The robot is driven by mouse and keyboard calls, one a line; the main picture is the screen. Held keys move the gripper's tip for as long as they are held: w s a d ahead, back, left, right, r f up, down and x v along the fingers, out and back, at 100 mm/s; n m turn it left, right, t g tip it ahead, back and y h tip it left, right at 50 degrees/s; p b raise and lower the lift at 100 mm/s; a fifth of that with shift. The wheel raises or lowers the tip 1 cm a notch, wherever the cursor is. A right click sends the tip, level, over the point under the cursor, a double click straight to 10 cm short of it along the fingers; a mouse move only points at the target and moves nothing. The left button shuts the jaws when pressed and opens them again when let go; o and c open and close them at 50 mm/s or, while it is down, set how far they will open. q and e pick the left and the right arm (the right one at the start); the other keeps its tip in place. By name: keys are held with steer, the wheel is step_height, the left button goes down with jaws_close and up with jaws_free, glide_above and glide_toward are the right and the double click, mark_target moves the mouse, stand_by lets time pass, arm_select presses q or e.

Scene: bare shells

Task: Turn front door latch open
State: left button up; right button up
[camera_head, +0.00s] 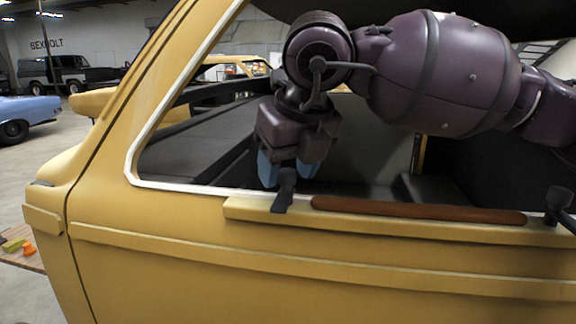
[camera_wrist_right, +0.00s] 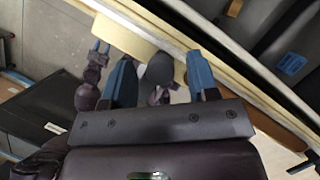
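The yellow door (camera_head: 170,265) fills the lower head view, with a white-edged window opening above it. A dark latch handle (camera_head: 284,192) stands upright at the sill, left of a brown strip. My right gripper (camera_head: 287,174) reaches down to it, blue fingers on either side of its top. In the right wrist view the right gripper (camera_wrist_right: 161,75) is open, and a dark rounded knob (camera_wrist_right: 158,71), apparently the latch, shows between the fingers with gaps on both sides.
The brown strip (camera_head: 418,210) runs along the sill ledge. Another dark handle (camera_head: 559,200) stands at the right edge. Seats and a dark interior lie behind the window. A wooden table with small coloured things (camera_head: 20,248) is at far left, and a blue car (camera_head: 28,112) stands beyond.

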steer(key=shift+r, duration=0.1)
steer(key=shift+r, duration=0.2)
steer(key=v, duration=1)
steer(key=shift+s+d+r, duration=0.1)
